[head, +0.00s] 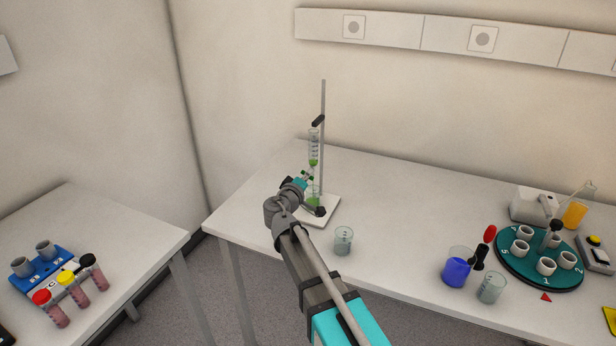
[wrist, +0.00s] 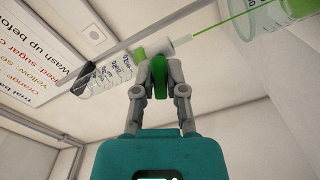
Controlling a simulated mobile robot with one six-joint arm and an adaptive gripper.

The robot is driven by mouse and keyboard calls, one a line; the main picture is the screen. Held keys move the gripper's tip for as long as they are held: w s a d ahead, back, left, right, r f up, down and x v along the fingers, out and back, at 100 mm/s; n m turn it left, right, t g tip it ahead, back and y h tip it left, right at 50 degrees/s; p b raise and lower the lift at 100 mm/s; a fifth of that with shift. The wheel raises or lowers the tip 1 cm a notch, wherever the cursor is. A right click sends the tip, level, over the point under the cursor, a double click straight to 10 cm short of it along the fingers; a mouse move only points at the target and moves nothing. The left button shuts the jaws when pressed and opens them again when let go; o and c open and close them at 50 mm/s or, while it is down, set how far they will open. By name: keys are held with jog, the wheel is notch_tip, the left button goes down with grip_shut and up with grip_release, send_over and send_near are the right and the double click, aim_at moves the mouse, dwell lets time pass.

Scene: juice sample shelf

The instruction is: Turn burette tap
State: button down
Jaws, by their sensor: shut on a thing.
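The burette (head: 314,150) is clamped upright on a metal stand (head: 323,110) and holds green liquid in its lower part. It also shows in the wrist view (wrist: 105,73), tilted across the picture. Its green tap handle (wrist: 158,76) sits between the fingers of my gripper (wrist: 160,62), which is shut on it. A thin green stream runs from the burette tip toward a glass beaker (wrist: 270,18) at the top right of the wrist view. In the head view that beaker (head: 313,193) stands under the burette with green in it. My gripper partly hides the tap there.
The white stand base (head: 329,212) rests on the table. An empty beaker (head: 343,241) stands in front of it. To the right are a blue-filled beaker (head: 456,270) and a teal carousel (head: 510,268) with cups. A test tube rack (head: 45,266) is on the left table.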

jog(key=shift+n, duration=2.7)
jog(key=c, duration=0.7)
grip_release()
jog(key=shift+v, duration=6)
